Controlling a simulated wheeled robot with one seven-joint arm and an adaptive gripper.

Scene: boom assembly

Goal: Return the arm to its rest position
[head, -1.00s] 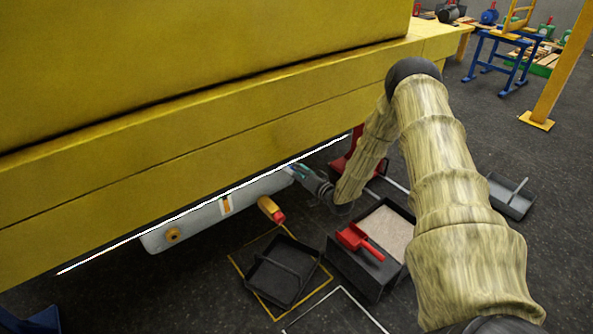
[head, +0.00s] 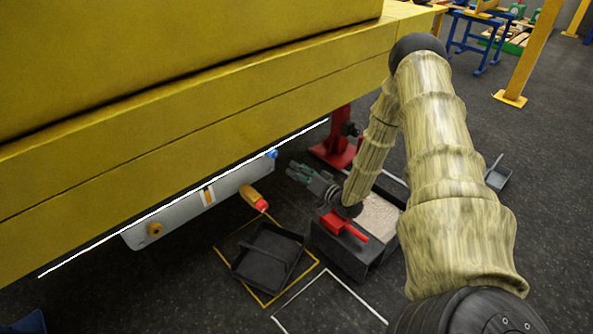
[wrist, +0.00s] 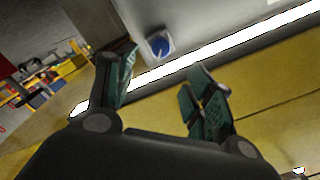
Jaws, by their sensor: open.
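My gripper (head: 298,172) is open and empty in the head view, just right of the grey-white unit (head: 185,212) under the yellow boom (head: 200,150). It is apart from the unit's blue end (head: 272,154). In the wrist view, the two green-padded fingers of my gripper (wrist: 165,85) are spread with nothing between them. A round blue-and-white part (wrist: 158,44) shows beyond the fingers, under the boom (wrist: 270,85). My sleeved arm covers part of the floor at the right.
Below stand a black tray (head: 262,262) in a yellow floor outline and a dark box (head: 335,250) with a red scoop (head: 345,227). A red stand (head: 338,150) is behind my gripper.

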